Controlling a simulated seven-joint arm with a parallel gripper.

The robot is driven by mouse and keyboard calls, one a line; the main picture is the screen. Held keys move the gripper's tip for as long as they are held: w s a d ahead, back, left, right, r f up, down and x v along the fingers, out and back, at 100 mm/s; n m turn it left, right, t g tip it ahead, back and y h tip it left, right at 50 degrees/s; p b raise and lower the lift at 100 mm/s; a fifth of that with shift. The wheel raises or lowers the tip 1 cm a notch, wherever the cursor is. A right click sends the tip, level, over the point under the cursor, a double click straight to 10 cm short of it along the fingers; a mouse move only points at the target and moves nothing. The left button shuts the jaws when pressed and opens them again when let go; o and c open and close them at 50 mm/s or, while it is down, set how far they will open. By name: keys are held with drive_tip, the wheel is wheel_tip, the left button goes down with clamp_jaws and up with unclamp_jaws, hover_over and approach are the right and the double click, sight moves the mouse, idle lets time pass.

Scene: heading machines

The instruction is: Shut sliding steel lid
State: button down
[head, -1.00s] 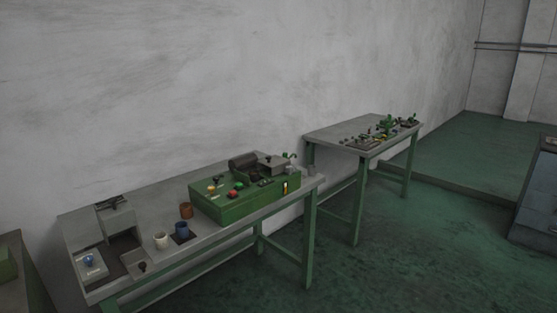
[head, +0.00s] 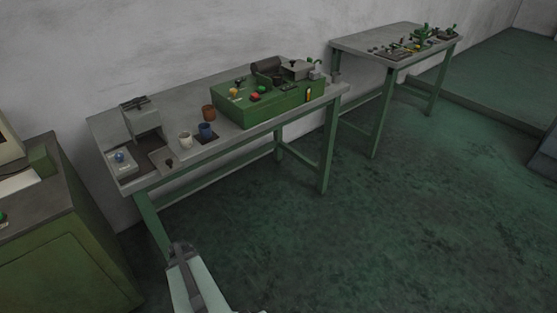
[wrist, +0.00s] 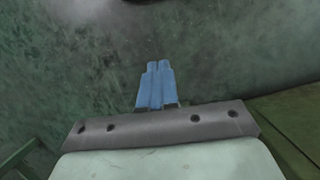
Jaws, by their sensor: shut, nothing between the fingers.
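I cannot tell for sure which part is the sliding steel lid. On the near bench's left end is a grey steel box (head: 141,117) with a dark recess in front of it. A flat grey plate (head: 168,162) with a dark knob lies beside the recess. A grey steel block (head: 297,69) also sits on the green machine (head: 268,103). My gripper (wrist: 157,64) shows blue fingers pressed together, empty, over the green floor and well apart from the bench. Part of my arm shows at the bottom of the head view.
On the near bench (head: 190,96) stand a brown cup (head: 208,112), a white cup (head: 186,139) and a blue cup (head: 206,131). A control box (head: 121,160) with a blue knob is at its left end. A green cabinet (head: 60,255) stands left. Floor in front is clear.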

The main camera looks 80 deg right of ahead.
drive_tip(key=s+d+r+m+t+h, duration=0.1)
drive_tip(key=s+d+r+m, duration=0.2)
drive_tip(key=d, duration=0.8)
drive_tip(key=s+d+r+m+t, duration=0.1)
drive_tip(key=s+d+r, duration=0.1)
drive_tip(key=s+d, duration=0.6)
drive_tip(key=s+d+r+m+t+h, duration=0.1)
drive_tip(key=s+d+r+m, duration=0.15)
drive_tip(key=d, duration=1.05)
drive_tip(key=s+d+r+m+t+h, duration=0.2)
drive_tip(key=s+d+r+m+h, duration=0.1)
drive_tip(key=s+d+r, duration=1.2)
drive_tip(key=s+d+r+m+t+h, duration=0.25)
drive_tip(key=s+d+r, duration=0.85)
drive_tip(key=s+d, duration=0.6)
drive_tip(key=t+h, duration=0.3)
drive_tip(key=t, duration=0.6)
approach(303, 68)
drive_tip(key=s+d+r, duration=0.2)
drive_tip(key=s+r, duration=0.1)
drive_tip(key=shift+n, duration=0.3)
drive_tip(key=x, duration=0.9)
drive_tip(key=shift+d+r, duration=0.1)
drive_tip(key=shift+r, duration=0.05)
drive_tip(key=w, duration=0.3)
drive_tip(key=shift+a+f, duration=0.3)
drive_tip(key=shift+a, duration=0.1)
drive_tip(key=shift+w+a+f, duration=0.1)
drive_tip(key=shift+w+a, duration=0.05)
drive_tip(key=shift+w, duration=0.35)
